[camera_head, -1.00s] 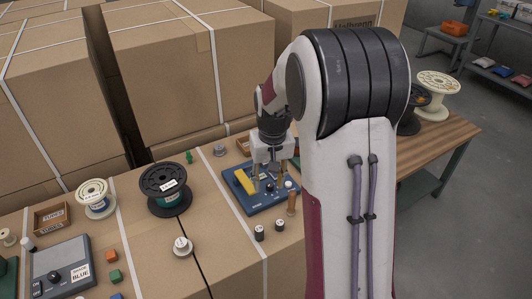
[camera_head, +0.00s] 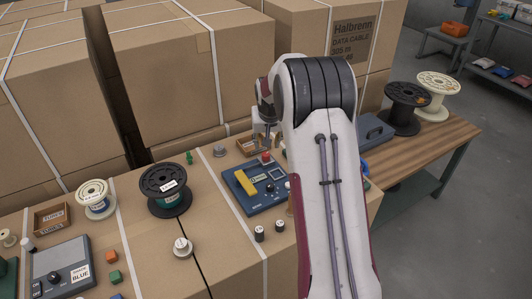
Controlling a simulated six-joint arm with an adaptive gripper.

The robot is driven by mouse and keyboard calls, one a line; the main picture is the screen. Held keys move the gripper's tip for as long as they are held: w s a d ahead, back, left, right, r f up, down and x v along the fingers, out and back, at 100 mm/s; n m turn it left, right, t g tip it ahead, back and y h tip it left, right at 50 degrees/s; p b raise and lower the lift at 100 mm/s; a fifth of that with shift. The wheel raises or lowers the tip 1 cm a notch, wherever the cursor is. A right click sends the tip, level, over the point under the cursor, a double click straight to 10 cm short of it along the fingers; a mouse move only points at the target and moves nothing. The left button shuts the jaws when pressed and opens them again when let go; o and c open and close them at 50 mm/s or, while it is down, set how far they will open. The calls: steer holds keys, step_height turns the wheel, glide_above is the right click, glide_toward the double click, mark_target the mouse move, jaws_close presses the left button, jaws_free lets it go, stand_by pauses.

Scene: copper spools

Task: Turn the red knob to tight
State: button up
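A blue panel box (camera_head: 254,203) lies on the carton top, with a yellow bar (camera_head: 245,182) and a black knob (camera_head: 270,188) on it. A small red part (camera_head: 266,158), which looks like the red knob, shows at the panel's far edge. Its markings are too small to read. My gripper (camera_head: 266,148) points down just above and behind this red part. Its fingers appear apart, with nothing seen between them; whether they touch the red part I cannot tell. My arm hides the panel's right side.
A black spool (camera_head: 166,203), a cream spool (camera_head: 96,211) and a white spool-like piece (camera_head: 183,247) stand to the left. Two dark cylinders (camera_head: 259,233) stand in front of the panel. A grey BLUE-labelled box (camera_head: 62,263) is at front left. Large cartons (camera_head: 170,80) rise behind.

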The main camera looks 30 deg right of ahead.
mark_target(266, 154)
steer(key=shift+f, duration=0.1)
steer(key=shift+x, duration=3.8)
jaws_close()
